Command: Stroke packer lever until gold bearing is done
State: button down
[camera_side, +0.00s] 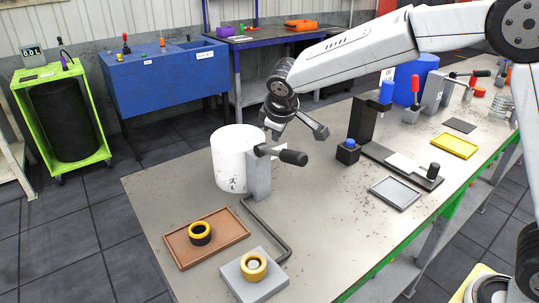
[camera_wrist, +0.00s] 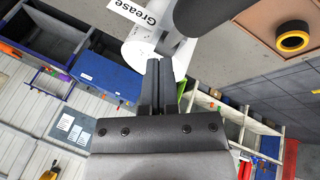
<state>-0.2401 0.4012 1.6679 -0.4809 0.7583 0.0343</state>
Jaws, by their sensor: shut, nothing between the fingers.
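The packer is a white drum (camera_side: 228,160) with a grey post (camera_side: 258,180) and a dark lever handle (camera_side: 293,157) pointing right, slightly down. The drum, labelled "Grease", also shows in the wrist view (camera_wrist: 134,52), with a large dark rounded part, likely the handle, close at the top (camera_wrist: 205,12). One gold bearing (camera_side: 253,266) sits on a grey block (camera_side: 250,284), pale inside. Another gold bearing (camera_side: 200,232), dark inside, lies on the brown tray (camera_side: 180,252). My gripper (camera_side: 273,132) is shut and empty, just above and behind the lever. I cannot tell whether it touches.
A bent dark pipe (camera_side: 274,232) runs along the bench from the post toward the block. Right of the packer stand a black press (camera_side: 364,122), a grey tray (camera_side: 396,191) and a yellow tray (camera_side: 455,145). The bench between packer and grey tray is clear.

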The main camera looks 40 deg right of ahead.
jog(key=shift+r, duration=0.1)
jog(key=shift+w+r, duration=0.25)
jog(key=shift+r, duration=0.5)
jog(key=shift+w+r, duration=0.3)
jog(key=shift+r, duration=0.45)
jog(key=shift+w+r, duration=0.25)
jog(key=shift+r, duration=0.5)
jog(key=shift+r, duration=0.1)
dwell(1.7)
jog(key=shift+w+r, duration=0.35)
jog(key=shift+r, duration=0.5)
jog(key=shift+w+r, duration=0.3)
jog(key=shift+r, duration=0.55)
jog(key=shift+f, duration=0.2)
jog(key=shift+s+f, duration=0.5)
jog(key=shift+f, duration=0.8)
jog(key=shift+s+f, duration=0.45)
jog(key=shift+f, duration=0.9)
jog(key=shift+s+f, duration=0.5)
jog(key=shift+f, duration=0.8)
